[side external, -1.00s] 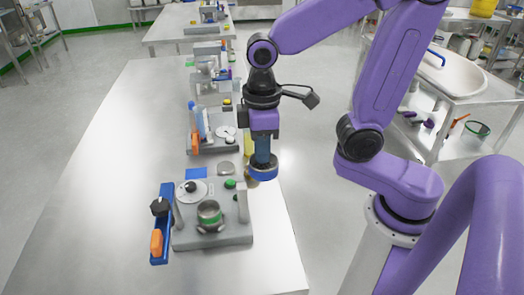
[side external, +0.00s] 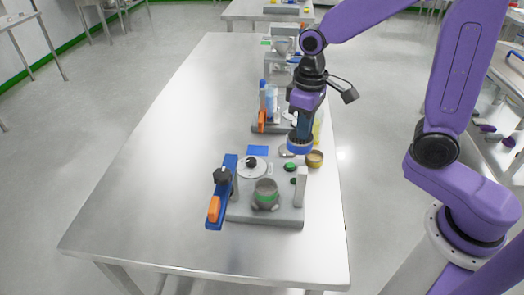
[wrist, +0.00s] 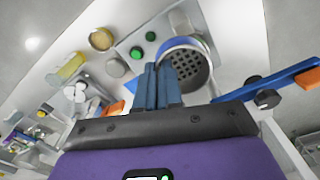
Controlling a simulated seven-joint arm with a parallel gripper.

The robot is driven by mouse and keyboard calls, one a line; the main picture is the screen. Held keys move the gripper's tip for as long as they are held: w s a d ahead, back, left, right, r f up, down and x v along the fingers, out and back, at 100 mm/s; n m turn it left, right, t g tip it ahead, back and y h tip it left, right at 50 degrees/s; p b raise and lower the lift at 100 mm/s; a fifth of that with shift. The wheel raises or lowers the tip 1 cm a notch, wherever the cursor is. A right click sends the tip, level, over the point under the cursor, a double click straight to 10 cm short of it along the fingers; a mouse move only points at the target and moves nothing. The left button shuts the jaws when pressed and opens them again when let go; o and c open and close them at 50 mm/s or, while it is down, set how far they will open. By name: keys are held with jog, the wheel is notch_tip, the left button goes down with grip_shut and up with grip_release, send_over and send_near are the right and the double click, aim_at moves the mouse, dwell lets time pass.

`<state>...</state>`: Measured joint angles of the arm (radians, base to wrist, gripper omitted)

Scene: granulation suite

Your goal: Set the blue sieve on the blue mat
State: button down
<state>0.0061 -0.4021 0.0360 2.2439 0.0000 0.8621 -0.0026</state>
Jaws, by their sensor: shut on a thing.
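The blue sieve (side external: 299,146) is a round cup with a blue band; its perforated bottom shows in the wrist view (wrist: 190,68). My gripper (side external: 302,132) is shut on the sieve's rim and holds it above the table, behind the front grey machine; the closed fingers also show in the wrist view (wrist: 158,85). The blue mat (side external: 257,150) is a small flat square on the table, left of the sieve in the side view. In the wrist view only a blue sliver beside the fingers shows, probably the mat, mostly hidden.
The grey machine (side external: 285,208) carries a metal bowl, dial and green button. A blue bar (side external: 218,205) with black knob and orange handle stands at its left. The table's left side is clear.

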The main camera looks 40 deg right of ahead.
jog(key=w+d+f+m, duration=0.5)
jog(key=w+d+f, duration=0.2)
jog(key=w+f, duration=0.35)
jog(key=w, duration=0.2)
jog(key=w+f, duration=0.3)
jog(key=w, duration=0.1)
jog(key=w+a+f, duration=0.1)
jog(key=w+f, duration=0.2)
jog(key=w, duration=0.2)
jog(key=shift+w+f, duration=0.35)
jog(key=shift+f, duration=1.65)
jog(key=shift+f, duration=0.25)
jog(key=c, duration=1.3)
grip_release()
jog(key=shift+r, duration=0.1)
